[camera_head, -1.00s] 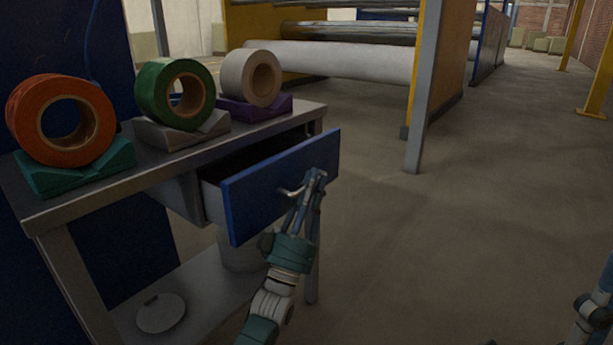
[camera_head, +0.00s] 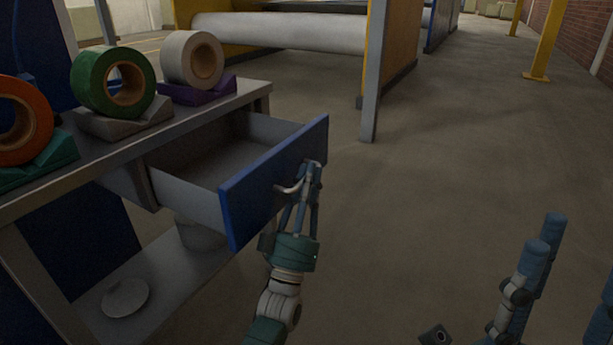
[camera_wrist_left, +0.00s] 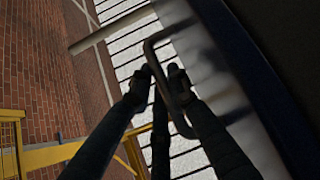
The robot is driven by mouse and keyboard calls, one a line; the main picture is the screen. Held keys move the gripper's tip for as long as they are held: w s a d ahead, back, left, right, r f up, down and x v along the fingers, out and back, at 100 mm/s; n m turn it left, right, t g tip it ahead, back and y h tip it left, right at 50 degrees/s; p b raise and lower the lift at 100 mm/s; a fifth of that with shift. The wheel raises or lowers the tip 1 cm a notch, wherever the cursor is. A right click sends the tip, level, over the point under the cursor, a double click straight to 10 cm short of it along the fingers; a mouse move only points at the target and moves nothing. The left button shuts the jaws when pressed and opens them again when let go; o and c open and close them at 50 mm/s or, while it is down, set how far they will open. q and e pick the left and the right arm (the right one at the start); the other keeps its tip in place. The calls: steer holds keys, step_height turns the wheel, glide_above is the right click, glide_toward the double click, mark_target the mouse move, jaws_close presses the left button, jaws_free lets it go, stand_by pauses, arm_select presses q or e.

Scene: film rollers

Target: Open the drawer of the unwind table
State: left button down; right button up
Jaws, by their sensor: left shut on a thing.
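The blue-fronted drawer (camera_head: 275,185) of the unwind table (camera_head: 110,160) is pulled well out, and its grey inside looks empty. My left gripper (camera_head: 312,170) is shut on the bent metal handle (camera_head: 290,187) on the drawer's front. In the left wrist view the fingertips (camera_wrist_left: 159,70) close around the handle bar (camera_wrist_left: 184,125), with the drawer front at the right. Blue parts of my right arm show at the lower right of the head view; I cannot tell its jaws.
Orange (camera_head: 22,120), green (camera_head: 90,85) and white (camera_head: 185,60) rolls sit in cradles on the table top. A white disc (camera_head: 125,298) lies on the lower shelf. A grey post (camera_head: 373,80) stands behind. The floor right of the drawer is clear.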

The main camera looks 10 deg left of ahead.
arm_select(q)
steer(key=c, duration=1.9)
jaws_free()
steer(key=shift+a, duration=0.1)
steer(key=shift+f, duration=0.1)
steer(key=v, duration=1.2)
steer(key=shift+s, duration=0.1)
